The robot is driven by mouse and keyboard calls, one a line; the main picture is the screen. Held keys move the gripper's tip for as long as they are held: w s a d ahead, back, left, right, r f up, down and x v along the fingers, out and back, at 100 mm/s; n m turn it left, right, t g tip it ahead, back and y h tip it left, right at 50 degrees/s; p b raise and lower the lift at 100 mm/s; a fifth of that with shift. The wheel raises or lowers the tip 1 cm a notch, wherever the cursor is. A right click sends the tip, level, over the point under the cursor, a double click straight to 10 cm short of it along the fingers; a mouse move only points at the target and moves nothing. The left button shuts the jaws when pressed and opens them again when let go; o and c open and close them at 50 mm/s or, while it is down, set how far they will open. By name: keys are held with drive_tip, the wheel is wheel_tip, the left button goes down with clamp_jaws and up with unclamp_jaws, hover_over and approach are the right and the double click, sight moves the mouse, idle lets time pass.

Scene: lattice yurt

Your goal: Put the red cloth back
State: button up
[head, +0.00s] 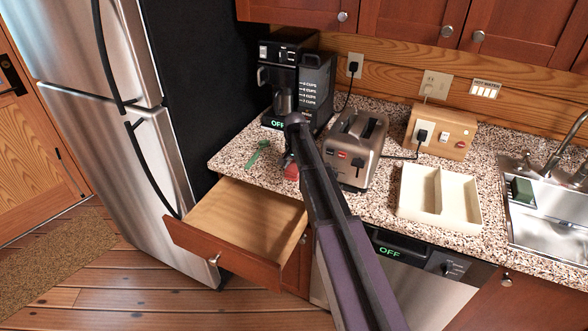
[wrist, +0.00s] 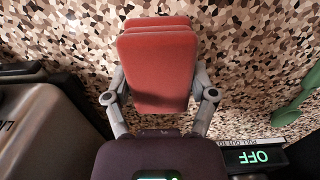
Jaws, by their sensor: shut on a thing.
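The red cloth (wrist: 158,60) is a folded, block-like stack in the wrist view, over the speckled counter. My gripper (wrist: 160,98) is shut on it, with one finger at each side of its near end. In the head view a small part of the red cloth (head: 291,172) shows beside my gripper (head: 290,160), between the coffee maker and the toaster. My arm hides much of it there. I cannot tell whether the cloth touches the counter. An open drawer (head: 270,244) below the counter looks empty inside.
A coffee maker (head: 313,95) stands behind, and a toaster (head: 344,148) stands close on the right. A green spoon-like utensil (head: 257,154) lies left of the cloth. A cream two-part tray (head: 439,220) and a sink (head: 552,215) are farther right. A fridge (head: 130,160) stands left of the drawer.

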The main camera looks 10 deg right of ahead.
sight(295, 166)
drive_tip(key=shift+f, duration=0.2)
drive_tip(key=o, duration=0.9)
drive_tip(key=shift+r, duration=0.3)
wheel_tip(295, 166, up, 12)
drive_tip(key=p, duration=1.2)
drive_tip(key=shift+f, duration=0.1)
drive_tip(key=shift+s, duration=0.1)
drive_tip(key=s+n, duration=0.2)
drive_tip(key=s, duration=0.7)
drive_tip(key=s+n, duration=0.2)
drive_tip(key=s, duration=0.8)
drive_tip(key=s+n, duration=0.3)
drive_tip(key=s, duration=0.7)
drive_tip(key=shift+s+a, duration=0.1)
drive_tip(key=shift+a, duration=0.1)
